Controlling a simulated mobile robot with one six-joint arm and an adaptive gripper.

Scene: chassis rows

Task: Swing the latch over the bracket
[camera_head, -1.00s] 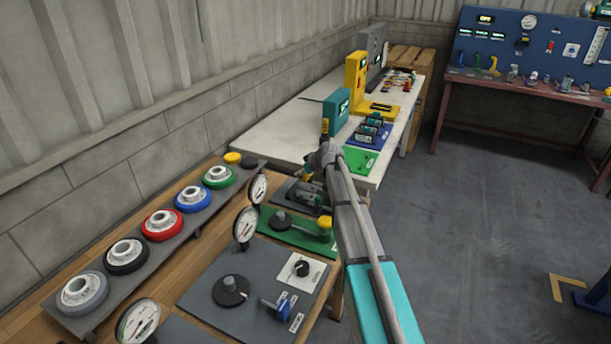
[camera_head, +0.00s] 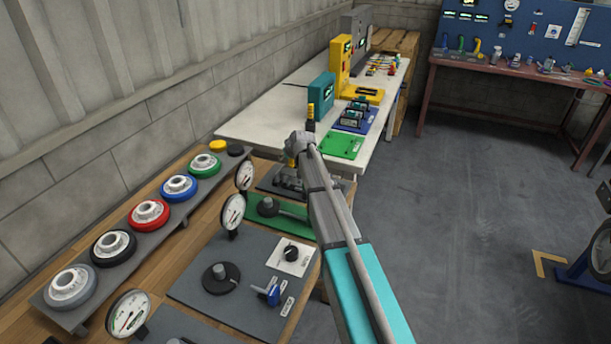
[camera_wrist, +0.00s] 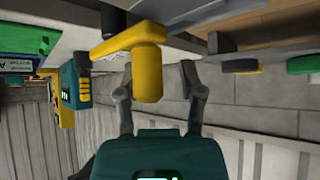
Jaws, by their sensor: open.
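A yellow latch (camera_wrist: 112,44) with a rounded handle (camera_wrist: 148,75) shows in the wrist view, which looks at the bench upside down. The handle stands between the two spread fingers of my gripper (camera_wrist: 161,70), with a visible gap on each side. My gripper is open and holds nothing. In the head view, a bit of yellow (camera_head: 291,162) shows by the end of my arm, above the dark grey panel (camera_head: 266,180). My arm hides part of that panel. A dark block (camera_wrist: 114,20) sits beside the latch; I cannot tell whether it is the bracket.
A green panel (camera_head: 262,222) with a black knob and a grey panel (camera_head: 190,290) lie nearer. Gauges (camera_head: 233,212) stand left of them, before a rack of coloured wheels (camera_head: 178,187). A white table (camera_head: 262,128) with a teal instrument (camera_head: 320,93) lies beyond. Open floor is right.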

